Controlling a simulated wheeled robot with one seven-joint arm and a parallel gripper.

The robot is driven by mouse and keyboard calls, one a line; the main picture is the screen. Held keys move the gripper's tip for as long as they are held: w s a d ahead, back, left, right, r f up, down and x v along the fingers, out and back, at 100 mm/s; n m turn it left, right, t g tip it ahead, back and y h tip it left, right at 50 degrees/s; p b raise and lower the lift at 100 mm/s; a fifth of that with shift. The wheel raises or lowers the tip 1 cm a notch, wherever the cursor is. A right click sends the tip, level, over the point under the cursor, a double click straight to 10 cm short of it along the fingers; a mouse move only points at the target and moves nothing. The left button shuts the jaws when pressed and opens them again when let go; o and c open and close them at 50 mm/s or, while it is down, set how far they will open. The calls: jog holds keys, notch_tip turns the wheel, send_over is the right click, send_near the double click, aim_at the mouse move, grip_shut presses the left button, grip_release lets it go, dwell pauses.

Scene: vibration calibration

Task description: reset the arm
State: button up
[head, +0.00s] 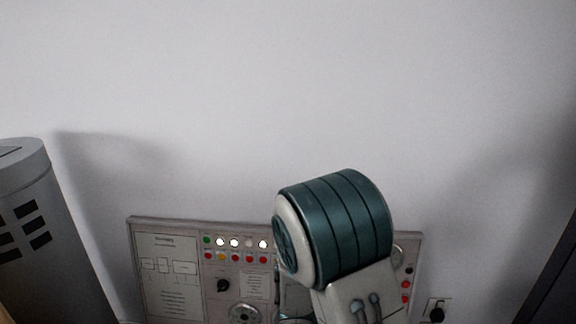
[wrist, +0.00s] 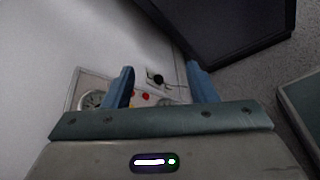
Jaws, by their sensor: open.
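My gripper (wrist: 160,88) shows in the wrist view with its two blue fingers spread apart. It is open and nothing is between the fingers. In the wrist view the fingers point toward a light panel edge with red buttons, a gauge and a wall socket beyond. In the head view a teal and white part of my arm stands up in front of the control panel (head: 180,291) and hides its right middle part. My gripper is not visible in the head view.
The panel carries lit lamps, coloured buttons, a black knob and a dial. A grey cylinder (head: 60,250) with dark slots stands at the left. A black plug sits in a socket (head: 437,311) at the right. A dark cabinet (wrist: 230,25) shows in the wrist view. The upper wall is bare.

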jog(key=s+a+r+m+y+p, duration=0.2)
jog(key=s+r+m+y+p, duration=0.2)
jog(key=r, duration=0.6)
jog(key=s+a+r+m+y+p, duration=0.3)
jog(key=s+r+m+y+p, duration=0.1)
jog(key=s+r+m+y, duration=0.3)
notch_tip(320, 180, up, 3)
jog(key=m+y, duration=0.1)
jog(key=y, duration=0.1)
jog(key=shift+s+a+t+y, duration=0.25)
jog(key=shift+s+t+y, duration=0.05)
jog(key=shift+t, duration=0.1)
jog(key=shift+f, duration=0.1)
jog(key=shift+c, duration=0.3)
dwell(0.9)
jog(key=shift+c, duration=1.4)
jog(key=shift+d, duration=0.15)
